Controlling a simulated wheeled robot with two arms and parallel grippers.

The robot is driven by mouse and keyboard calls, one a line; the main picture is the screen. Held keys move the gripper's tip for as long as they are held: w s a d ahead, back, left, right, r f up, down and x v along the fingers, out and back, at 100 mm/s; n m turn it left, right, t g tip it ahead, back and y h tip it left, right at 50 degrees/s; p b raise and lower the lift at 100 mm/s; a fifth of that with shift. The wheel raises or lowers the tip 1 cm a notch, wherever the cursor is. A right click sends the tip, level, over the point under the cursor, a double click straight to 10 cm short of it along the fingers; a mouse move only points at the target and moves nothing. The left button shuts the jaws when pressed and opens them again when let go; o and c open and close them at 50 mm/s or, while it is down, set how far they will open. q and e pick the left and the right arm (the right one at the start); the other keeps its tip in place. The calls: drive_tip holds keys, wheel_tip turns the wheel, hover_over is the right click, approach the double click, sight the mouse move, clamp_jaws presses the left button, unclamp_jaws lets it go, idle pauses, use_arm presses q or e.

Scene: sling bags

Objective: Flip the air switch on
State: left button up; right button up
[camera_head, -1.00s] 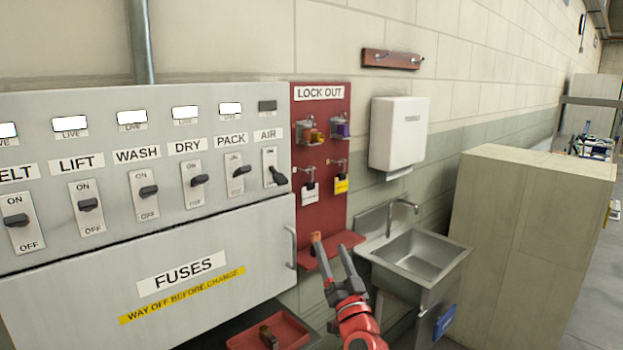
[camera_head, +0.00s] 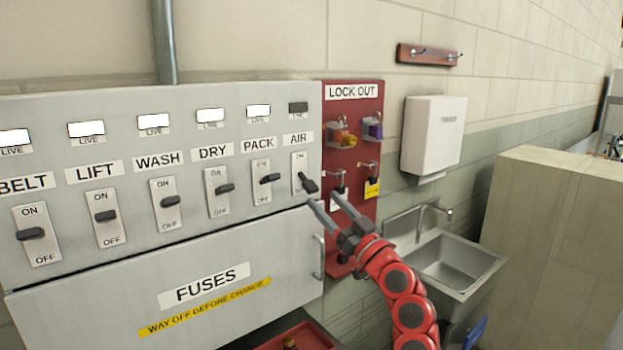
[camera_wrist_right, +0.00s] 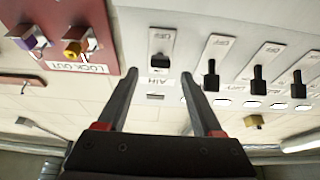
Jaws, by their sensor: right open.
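The AIR switch (camera_head: 308,184) is the rightmost in the row on the grey panel. Its black handle points down and to the right, low on its plate, below the ON mark. The small lamp (camera_head: 298,108) above the AIR label is dark. My right gripper (camera_head: 326,200) is open and empty, just below and right of the handle. In the right wrist view the picture is upside down; the AIR switch (camera_wrist_right: 160,61) appears between and beyond the tips of my right gripper (camera_wrist_right: 159,74). Contact is not visible. My left gripper is out of view.
Switches BELT, LIFT, WASH, DRY and PACK (camera_head: 269,179) stand to the left, with lit lamps. A red LOCK OUT board (camera_head: 352,125) with padlocks is close on the right. The fuses door (camera_head: 120,300) has a handle (camera_head: 319,257). A sink (camera_head: 455,260) stands lower right.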

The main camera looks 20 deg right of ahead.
sight(315, 191)
drive_tip(key=p+x, duration=0.1)
drive_tip(key=x, duration=0.5)
drive_tip(key=shift+w+a+r, duration=0.1)
drive_tip(key=shift+w+r, duration=0.1)
drive_tip(key=shift+w, duration=0.05)
clamp_jaws()
